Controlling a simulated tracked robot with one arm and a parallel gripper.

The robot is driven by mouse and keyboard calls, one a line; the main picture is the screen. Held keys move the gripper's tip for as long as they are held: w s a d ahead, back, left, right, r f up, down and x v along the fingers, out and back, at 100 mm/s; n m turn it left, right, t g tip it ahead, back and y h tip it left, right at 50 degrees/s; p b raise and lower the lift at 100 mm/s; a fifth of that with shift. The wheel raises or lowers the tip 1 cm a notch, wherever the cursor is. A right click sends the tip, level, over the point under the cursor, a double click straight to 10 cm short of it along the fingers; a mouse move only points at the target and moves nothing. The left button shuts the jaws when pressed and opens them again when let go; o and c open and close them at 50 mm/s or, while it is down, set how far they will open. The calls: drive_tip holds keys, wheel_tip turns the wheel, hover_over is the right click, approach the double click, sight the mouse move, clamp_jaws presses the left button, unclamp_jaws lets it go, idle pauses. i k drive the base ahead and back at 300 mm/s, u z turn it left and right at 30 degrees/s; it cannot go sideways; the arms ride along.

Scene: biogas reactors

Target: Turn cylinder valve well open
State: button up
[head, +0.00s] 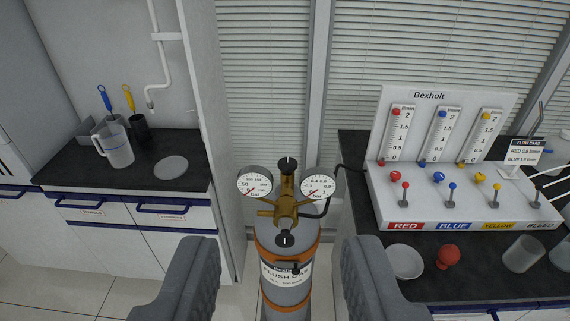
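A grey gas cylinder (288,292) with orange bands and a "FLUSH GAS" label stands upright on the floor in the middle of the head view. On its top is a brass valve and regulator body (286,203). It has one black knob at the far end (288,163) and another at the near end (285,240), each with a white mark. I cannot tell which is the cylinder valve. A left gauge (254,184) and a right gauge (318,184) flank the body. My gripper (281,242) is open and empty, its grey fingers apart on either side of the cylinder in the picture.
A right-hand dark bench holds the Bexholt flow panel (450,170), a white dish (405,262), a red bulb (449,257) and a beaker (524,254). A black hose (346,169) runs toward it. A left bench holds a jug (118,146) and a grey disc (171,168).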

sight(287, 165)
drive_tip(key=k, duration=1.1)
drive_tip(key=z, duration=0.65)
drive_tip(key=i, duration=2.2)
drive_tip(key=u, duration=0.6)
